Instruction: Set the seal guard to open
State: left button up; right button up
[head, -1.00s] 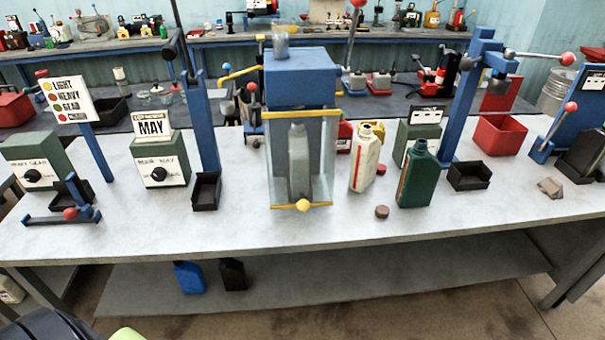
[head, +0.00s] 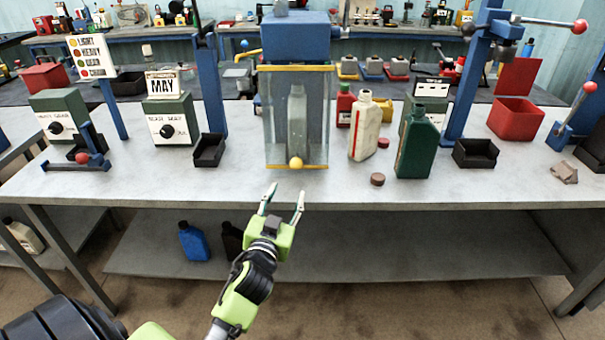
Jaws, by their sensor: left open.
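The seal guard (head: 312,120) is a clear panel with yellow bars at its top and bottom edges, on the front of a blue machine (head: 297,38). It hangs down in front of a grey bottle (head: 297,117). A yellow knob (head: 295,163) sits at the middle of its bottom bar. My left gripper (head: 284,193) is open and empty in front of the bench edge, just below the knob in the picture and apart from it. My right gripper is not in view.
A cream bottle (head: 364,128) and a green bottle (head: 417,147) stand right of the guard, with a brown cap (head: 377,179) in front. A black tray (head: 210,150) lies to the left. The bench front (head: 225,190) near the guard is clear.

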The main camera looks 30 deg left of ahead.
aim_at(295, 167)
pick_arm(q)
jog(key=x, duration=0.4)
jog(key=p+x, duration=0.1)
jog(key=x, duration=0.3)
jog(key=r+x, duration=0.1)
jog(key=x, duration=0.3)
jog(key=shift+a, duration=0.3)
jog(key=shift+x, duration=0.85)
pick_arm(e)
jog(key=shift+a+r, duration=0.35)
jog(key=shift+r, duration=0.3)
pick_arm(q)
jog(key=shift+f, duration=0.1)
grip_shut()
